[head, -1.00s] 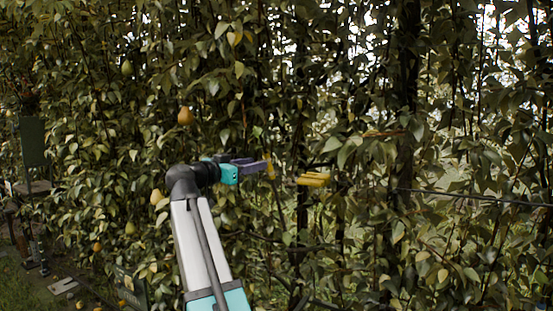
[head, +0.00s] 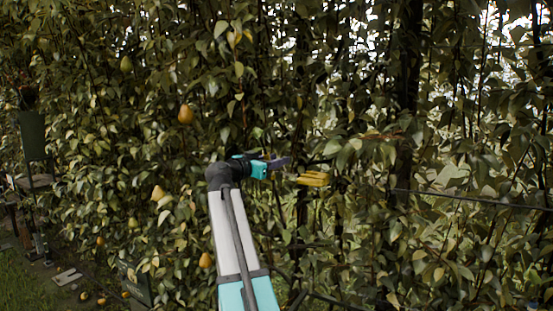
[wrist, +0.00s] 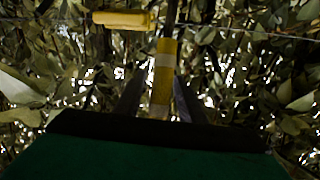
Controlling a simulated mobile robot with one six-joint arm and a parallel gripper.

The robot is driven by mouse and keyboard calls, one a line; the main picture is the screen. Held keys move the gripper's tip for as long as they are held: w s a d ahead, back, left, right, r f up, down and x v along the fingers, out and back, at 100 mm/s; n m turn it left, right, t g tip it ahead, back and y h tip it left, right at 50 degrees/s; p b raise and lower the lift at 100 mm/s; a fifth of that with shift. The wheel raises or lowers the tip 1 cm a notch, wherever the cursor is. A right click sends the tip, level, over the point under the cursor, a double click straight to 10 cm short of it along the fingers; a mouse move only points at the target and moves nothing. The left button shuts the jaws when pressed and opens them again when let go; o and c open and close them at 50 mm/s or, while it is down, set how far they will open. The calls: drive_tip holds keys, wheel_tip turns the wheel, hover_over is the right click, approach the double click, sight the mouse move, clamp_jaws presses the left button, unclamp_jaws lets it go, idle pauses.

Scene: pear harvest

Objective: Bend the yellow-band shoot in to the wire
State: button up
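The yellow-band shoot stands nearly upright in the wrist view; its yellow band (wrist: 163,70), with a paler stripe, lies between the fingertips of my gripper (wrist: 159,80). The dark fingers stand apart on either side of the band, with a gap showing at the left; contact at the right is unclear. In the head view my gripper (head: 279,163) points right into the foliage, and the band cannot be made out there. The wire (wrist: 235,30) runs across the upper wrist view and also shows at right in the head view (head: 470,198).
A yellow clip-like piece (head: 313,179) sits just right of my gripper, and shows upper left in the wrist view (wrist: 124,20). Dense leaves and stems surround my gripper. Pears hang to the left, one (head: 185,114) above my arm. A dark post (head: 408,90) stands at right.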

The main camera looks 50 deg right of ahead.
clamp_jaws()
drive_tip(key=shift+w, duration=0.1)
